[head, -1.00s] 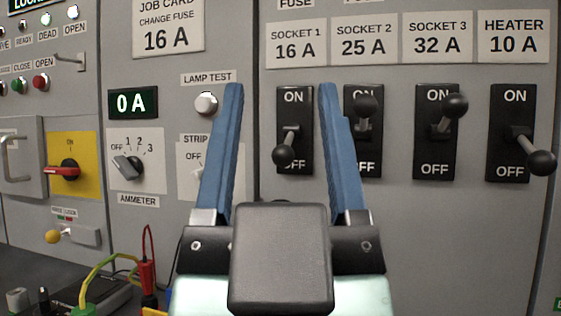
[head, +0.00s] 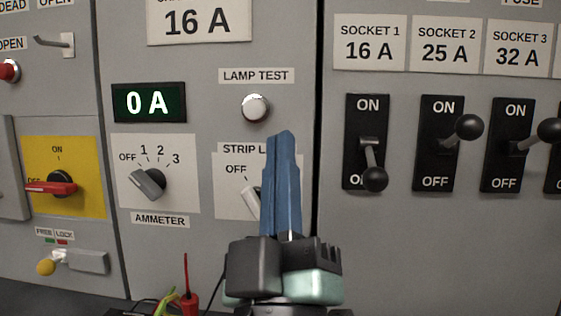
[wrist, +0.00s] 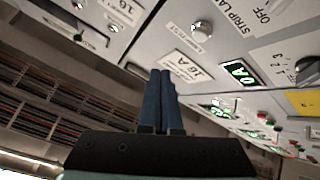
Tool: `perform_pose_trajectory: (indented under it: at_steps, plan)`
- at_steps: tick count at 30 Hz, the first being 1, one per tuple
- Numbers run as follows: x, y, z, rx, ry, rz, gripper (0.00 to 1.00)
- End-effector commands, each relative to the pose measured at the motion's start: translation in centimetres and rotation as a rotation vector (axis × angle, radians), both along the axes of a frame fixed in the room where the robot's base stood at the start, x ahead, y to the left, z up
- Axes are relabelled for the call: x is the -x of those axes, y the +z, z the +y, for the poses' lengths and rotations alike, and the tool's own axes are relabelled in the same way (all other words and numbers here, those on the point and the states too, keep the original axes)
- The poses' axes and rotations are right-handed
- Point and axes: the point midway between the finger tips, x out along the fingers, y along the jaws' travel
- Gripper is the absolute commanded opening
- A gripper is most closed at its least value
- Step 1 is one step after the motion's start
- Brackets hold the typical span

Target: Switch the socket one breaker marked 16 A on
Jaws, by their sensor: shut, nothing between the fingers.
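The socket one breaker (head: 367,142) is a black plate marked ON at the top and OFF at the bottom, under a label (head: 370,42) reading SOCKET 1 16 A. Its lever with a black ball (head: 375,178) points down, at OFF. My gripper (head: 283,140) has blue fingers pressed together, pointing up, with nothing between them. It is left of the breaker and apart from it in the picture, in front of the strip lamp switch (head: 251,199), which it partly hides. In the wrist view my gripper (wrist: 160,75) is also shut, and the panel appears turned over.
The socket 2 breaker (head: 438,143) and socket 3 breaker (head: 507,145) stand to the right, their ball levers raised. The lamp test button (head: 256,108), ammeter knob (head: 147,183) and red-handled switch (head: 53,188) are to the left. Leads lie at the lower left.

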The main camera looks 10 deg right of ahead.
Motion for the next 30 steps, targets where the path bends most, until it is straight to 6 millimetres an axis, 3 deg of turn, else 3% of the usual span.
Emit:
perform_pose_trajectory:
  at_steps: [1, 6, 12, 21, 30]
  plan:
    - [-1.0, 0.5, -1.3, 0.078, -0.103, 0.032, 0.00]
    - [-2.9, -1.6, -4.2, 0.378, -0.430, 0.116, 0.00]
    - [-3.7, -4.9, -6.9, 0.764, -0.772, 0.219, 0.00]
    - [-2.1, -11.0, -8.9, 1.344, -1.153, 0.322, 0.00]
    - [-0.1, -14.5, -8.9, 1.627, -1.300, 0.325, 0.00]
